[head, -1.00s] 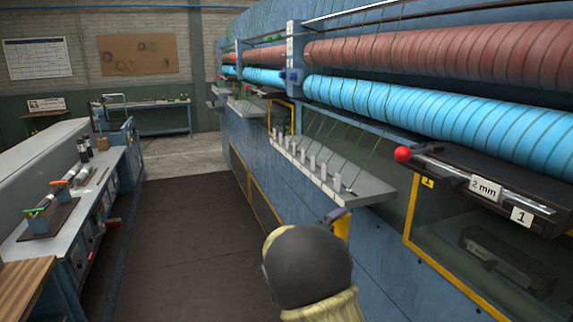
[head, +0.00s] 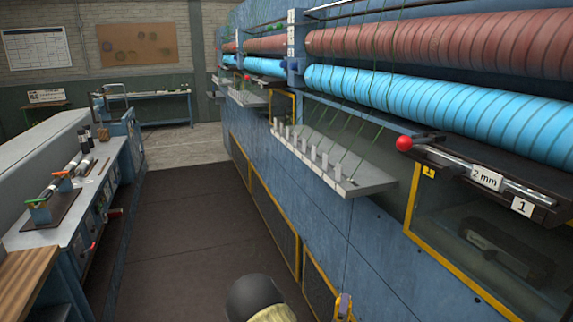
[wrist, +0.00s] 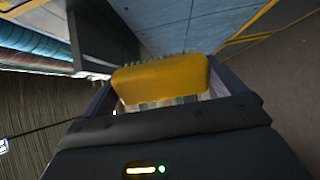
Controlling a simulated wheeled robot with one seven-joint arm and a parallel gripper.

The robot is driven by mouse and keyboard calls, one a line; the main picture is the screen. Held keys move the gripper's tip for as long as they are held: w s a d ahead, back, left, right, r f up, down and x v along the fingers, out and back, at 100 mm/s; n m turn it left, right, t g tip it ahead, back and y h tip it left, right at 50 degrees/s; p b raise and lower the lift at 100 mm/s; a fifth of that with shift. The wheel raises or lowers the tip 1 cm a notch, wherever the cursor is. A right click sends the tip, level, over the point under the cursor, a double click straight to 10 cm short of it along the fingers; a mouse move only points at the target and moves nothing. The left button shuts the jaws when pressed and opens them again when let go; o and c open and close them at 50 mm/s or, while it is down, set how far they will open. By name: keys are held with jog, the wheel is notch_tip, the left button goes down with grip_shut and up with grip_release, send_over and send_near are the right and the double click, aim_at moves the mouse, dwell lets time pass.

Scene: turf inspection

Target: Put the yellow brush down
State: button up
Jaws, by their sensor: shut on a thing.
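The yellow brush (wrist: 160,78) is held across between the two fingers of my gripper (wrist: 162,84) in the wrist view. Its yellow block faces the camera, and a row of short bristles shows along its far edge. Most of my gripper is out of the head view. The brush is in the air, with no surface seen touching it.
The blue machine (head: 330,235) with yellow-edged panels runs along the right. A narrow grey ledge (head: 365,187) with several upright pegs sticks out from it. A workbench (head: 100,185) with tools stands on the left. The dark floor (head: 180,250) between them is clear.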

jog(key=shift+s+d+f, duration=0.1)
jog(key=shift+f, duration=0.05)
jog(key=shift+f, duration=0.4)
jog(key=s+f+n+y, duration=0.1)
jog(key=s+f+y, duration=0.1)
jog(key=f, duration=0.4)
jog(key=s+f+n+y, duration=0.2)
jog(key=s+f+y, duration=0.1)
jog(key=f, duration=0.4)
jog(key=shift+s+f+n+t, duration=0.2)
jog(key=shift+s+n+t, duration=0.15)
jog(key=shift+s, duration=0.45)
